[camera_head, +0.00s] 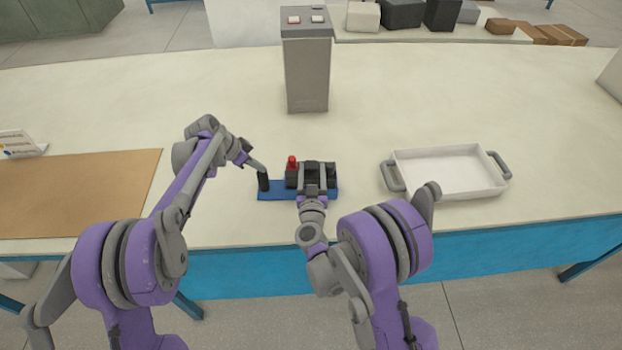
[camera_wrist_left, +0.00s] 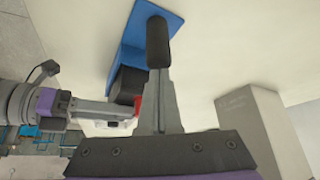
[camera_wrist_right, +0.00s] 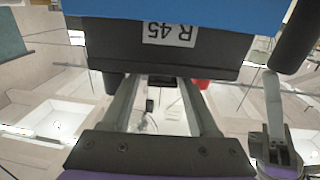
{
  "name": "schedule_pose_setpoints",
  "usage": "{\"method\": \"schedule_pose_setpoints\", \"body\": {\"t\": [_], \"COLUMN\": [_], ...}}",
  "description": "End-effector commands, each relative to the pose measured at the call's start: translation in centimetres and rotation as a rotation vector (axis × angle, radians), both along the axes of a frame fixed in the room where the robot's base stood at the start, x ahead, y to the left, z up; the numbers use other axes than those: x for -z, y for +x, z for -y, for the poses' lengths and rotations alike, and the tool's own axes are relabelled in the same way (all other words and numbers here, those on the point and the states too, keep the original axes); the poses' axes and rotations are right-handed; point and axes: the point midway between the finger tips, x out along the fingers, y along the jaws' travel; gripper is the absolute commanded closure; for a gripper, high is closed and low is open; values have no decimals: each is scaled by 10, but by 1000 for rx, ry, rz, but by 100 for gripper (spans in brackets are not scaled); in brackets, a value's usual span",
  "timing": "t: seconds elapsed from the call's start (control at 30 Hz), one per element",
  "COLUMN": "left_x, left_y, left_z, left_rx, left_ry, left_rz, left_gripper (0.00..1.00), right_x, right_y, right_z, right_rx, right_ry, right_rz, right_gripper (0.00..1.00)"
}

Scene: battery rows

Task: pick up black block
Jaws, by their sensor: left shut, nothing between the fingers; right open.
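A black block (camera_head: 331,170) with a white "R 45" label sits on a blue base (camera_head: 272,196) on the table. The label shows in the right wrist view (camera_wrist_right: 169,33). My right gripper (camera_head: 314,184) is open at the block; I cannot tell whether its fingers touch it. An upright black cylinder (camera_head: 264,182) stands on the base's left end. My left gripper (camera_head: 261,168) is shut and empty, its tips at the cylinder's top. In the left wrist view the cylinder (camera_wrist_left: 158,40) lies straight beyond those fingertips. Contact there is unclear.
A white tray with grey handles (camera_head: 447,194) is at right. A grey pillar box (camera_head: 307,80) stands behind the base. A brown mat (camera_head: 80,190) lies at left. Table between is clear.

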Motion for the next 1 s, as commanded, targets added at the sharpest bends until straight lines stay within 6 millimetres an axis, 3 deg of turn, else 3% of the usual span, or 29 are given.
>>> {"method": "schedule_pose_setpoints", "body": {"t": [0.4, 0.67, 1.0], "left_x": [0, 0, 0], "left_y": [0, 0, 0], "left_z": [0, 0, 0], "left_rx": [0, 0, 0], "left_ry": [0, 0, 0], "left_rz": [0, 0, 0], "left_gripper": [100, 100, 100], "right_x": [1, 1, 1], "right_y": [50, 53, 53], "right_z": [1, 1, 1], "right_rx": [-1, -2, -2], "right_ry": [0, 0, 0], "right_rz": [0, 0, 0], "right_gripper": [40, 40, 99]}}
